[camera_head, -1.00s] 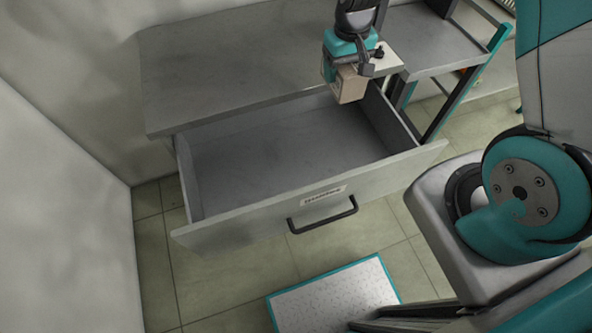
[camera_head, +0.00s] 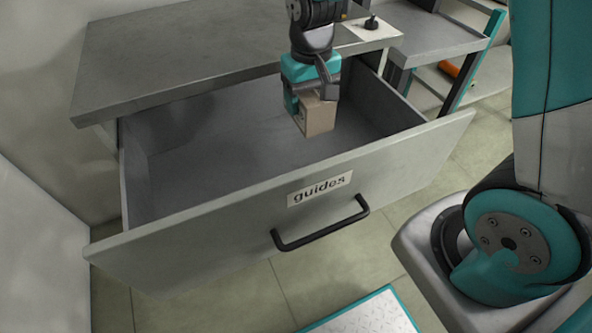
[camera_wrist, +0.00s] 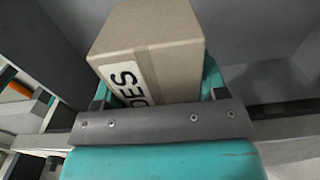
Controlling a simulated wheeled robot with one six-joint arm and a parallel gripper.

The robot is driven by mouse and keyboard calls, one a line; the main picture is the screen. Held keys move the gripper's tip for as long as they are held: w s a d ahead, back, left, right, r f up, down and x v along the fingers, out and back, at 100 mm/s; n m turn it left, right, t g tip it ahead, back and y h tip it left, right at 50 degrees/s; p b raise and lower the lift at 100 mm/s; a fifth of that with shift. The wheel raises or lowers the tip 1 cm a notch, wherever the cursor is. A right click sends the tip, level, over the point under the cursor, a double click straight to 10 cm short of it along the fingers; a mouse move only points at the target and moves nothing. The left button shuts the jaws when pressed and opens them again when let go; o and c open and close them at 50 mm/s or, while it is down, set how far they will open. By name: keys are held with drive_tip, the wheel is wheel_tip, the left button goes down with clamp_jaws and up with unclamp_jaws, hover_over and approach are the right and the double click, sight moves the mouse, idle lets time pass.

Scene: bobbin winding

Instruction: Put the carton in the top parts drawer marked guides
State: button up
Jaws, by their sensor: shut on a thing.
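The top drawer (camera_head: 225,205) marked "guides" stands pulled out below the grey counter, and its inside looks empty. My gripper (camera_head: 315,95) is shut on the brown carton (camera_head: 318,117). In the head view the carton hangs over the right part of the open drawer, and I cannot tell whether it touches the drawer floor. In the wrist view the carton (camera_wrist: 150,45) fills the jaws, and a label with the letters "DES" shows on its side. The rest of the label is hidden by my gripper.
The counter top (camera_head: 190,50) lies behind the drawer, with a white plate and black knob (camera_head: 371,24) at its right end. A black handle (camera_head: 320,225) sticks out of the drawer front. A teal-edged shelf frame (camera_head: 470,70) stands to the right. A teal-edged white mat (camera_head: 365,315) lies on the floor.

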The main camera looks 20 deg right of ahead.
wheel_tip(320, 180, down, 17)
drive_tip(key=shift+f+b, duration=0.1)
drive_tip(key=shift+b, duration=0.95)
drive_tip(key=shift+f, duration=0.1)
drive_tip(key=o, duration=1)
wheel_tip(320, 180, up, 12)
drive_tip(key=shift+p, duration=0.8)
drive_tip(key=s+a+r+n, duration=0.1)
drive_tip(key=s+r, duration=0.1)
drive_tip(key=r, duration=0.1)
drive_tip(key=s+a+r+n+y, duration=0.1)
drive_tip(key=s+a+r, duration=0.1)
drive_tip(key=s+r, duration=0.1)
drive_tip(key=s+a+r+y, duration=0.1)
drive_tip(key=s+a+r, duration=0.1)
drive_tip(key=r, duration=0.2)
drive_tip(key=shift+s+r+n, duration=0.1)
drive_tip(key=shift+s+n, duration=0.05)
drive_tip(key=shift+n, duration=0.25)
drive_tip(key=s+a+r+n+y, duration=0.1)
drive_tip(key=s+r+n, duration=0.1)
drive_tip(key=s, duration=0.4)
drive_tip(key=s+a+r+n+y, duration=0.1)
drive_tip(key=s+a+r+n, duration=0.1)
drive_tip(key=s+r, duration=0.3)
drive_tip(key=shift+s+a, duration=0.25)
drive_tip(key=shift+s, duration=0.65)
